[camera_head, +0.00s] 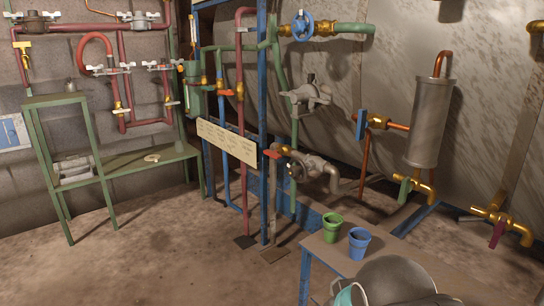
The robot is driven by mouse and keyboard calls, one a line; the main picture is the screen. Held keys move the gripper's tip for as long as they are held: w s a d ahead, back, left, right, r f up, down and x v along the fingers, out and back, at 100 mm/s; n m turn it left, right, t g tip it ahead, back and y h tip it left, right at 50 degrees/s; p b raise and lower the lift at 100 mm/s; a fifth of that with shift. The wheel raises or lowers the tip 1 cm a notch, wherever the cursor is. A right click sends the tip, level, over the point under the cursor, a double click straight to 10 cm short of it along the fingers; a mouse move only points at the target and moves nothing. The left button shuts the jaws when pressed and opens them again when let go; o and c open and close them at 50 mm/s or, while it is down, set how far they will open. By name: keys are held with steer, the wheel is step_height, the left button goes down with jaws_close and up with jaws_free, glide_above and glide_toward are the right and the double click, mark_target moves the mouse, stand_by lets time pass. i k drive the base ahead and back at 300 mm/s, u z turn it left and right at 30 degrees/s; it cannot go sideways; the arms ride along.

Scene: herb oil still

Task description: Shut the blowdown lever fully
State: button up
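Several lever valves show, and no readable label tells which is the blowdown lever. A dark red lever (497,233) hangs down from a brass valve on the low pipe at the far right. A green lever (404,190) hangs at the brass outlet under the grey cylinder (431,122). A blue lever (360,124) stands upright across a brass valve left of the cylinder. A red lever (272,153) lies about level on top of a grey pipe by the blue frame. My gripper is not in view.
A table (318,249) with a green cup (332,227) and a blue cup (359,243) stands in front. A rounded grey object (395,281) blocks the bottom right. A green shelf stand (115,165) is at left. The floor (150,255) at lower left is clear.

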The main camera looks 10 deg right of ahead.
mark_target(274, 154)
steer(key=k, duration=0.6)
steer(key=u, duration=0.45)
steer(key=i, duration=1.25)
steer(key=u, duration=0.4)
